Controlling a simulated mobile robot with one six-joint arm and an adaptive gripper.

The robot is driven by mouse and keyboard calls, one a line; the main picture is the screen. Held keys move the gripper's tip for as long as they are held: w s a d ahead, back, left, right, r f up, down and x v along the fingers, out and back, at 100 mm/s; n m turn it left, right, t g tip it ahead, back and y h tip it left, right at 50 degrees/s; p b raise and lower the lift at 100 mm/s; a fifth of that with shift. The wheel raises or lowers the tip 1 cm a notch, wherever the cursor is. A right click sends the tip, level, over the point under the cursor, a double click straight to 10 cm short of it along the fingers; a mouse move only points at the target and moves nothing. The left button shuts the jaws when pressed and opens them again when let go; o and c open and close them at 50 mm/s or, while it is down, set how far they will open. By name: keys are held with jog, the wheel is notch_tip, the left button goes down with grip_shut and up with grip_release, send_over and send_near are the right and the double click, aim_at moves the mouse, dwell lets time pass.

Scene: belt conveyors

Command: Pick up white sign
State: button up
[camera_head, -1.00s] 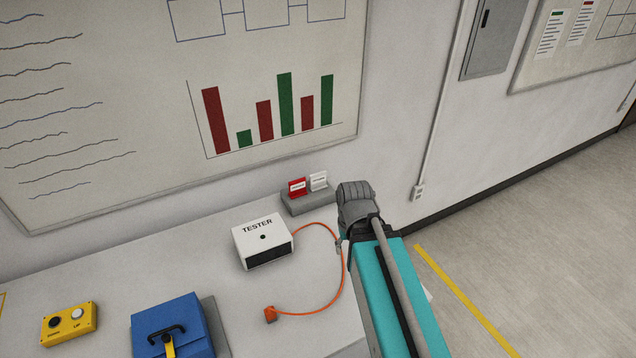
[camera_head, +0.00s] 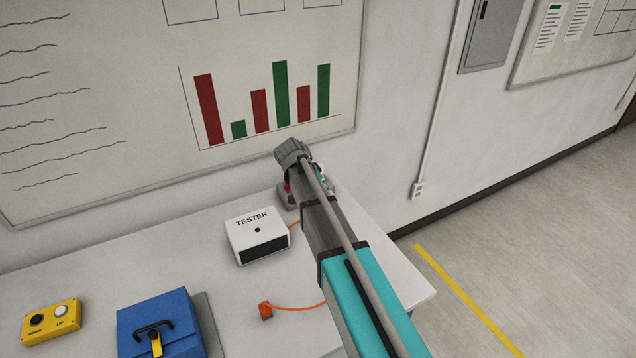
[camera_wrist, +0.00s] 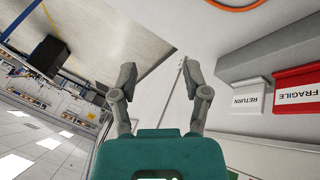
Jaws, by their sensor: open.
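The white sign (camera_wrist: 246,96), lettered RETURN, stands in a grey holder (camera_wrist: 262,60) in the wrist view. It is to the right of my gripper (camera_wrist: 157,72), whose two fingers are spread apart with nothing between them. The red sign (camera_wrist: 298,88), lettered FRAGILE, stands just beyond the white one at the right edge. In the head view my arm covers most of the holder and signs; only a bit of the red sign (camera_head: 288,187) shows clearly. My fingers there are mostly hidden by my wrist.
The white tester box (camera_head: 258,240) with an orange cable (camera_head: 297,308) stands left of my arm on the table. A blue case (camera_head: 160,325) and a yellow button box (camera_head: 52,321) are farther left. The wall with a whiteboard (camera_head: 110,100) is close behind the holder.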

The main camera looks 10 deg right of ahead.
jog(key=w+a+m+h+b, duration=0.3)
jog(key=w+a+m, duration=0.1)
jog(key=w, duration=0.7)
jog(key=w+a+m+t+h+b, duration=0.1)
jog(key=w+a+m+h+b, duration=0.2)
jog(key=w+a, duration=0.3)
jog(key=w+m, duration=0.1)
jog(key=w, duration=0.3)
jog(key=shift+w+a+m+t, duration=0.3)
jog(key=shift+w+a+m, duration=0.1)
jog(key=shift+d, duration=0.1)
jog(key=shift+b+x, duration=2.05)
jog(key=shift+x, duration=2.15)
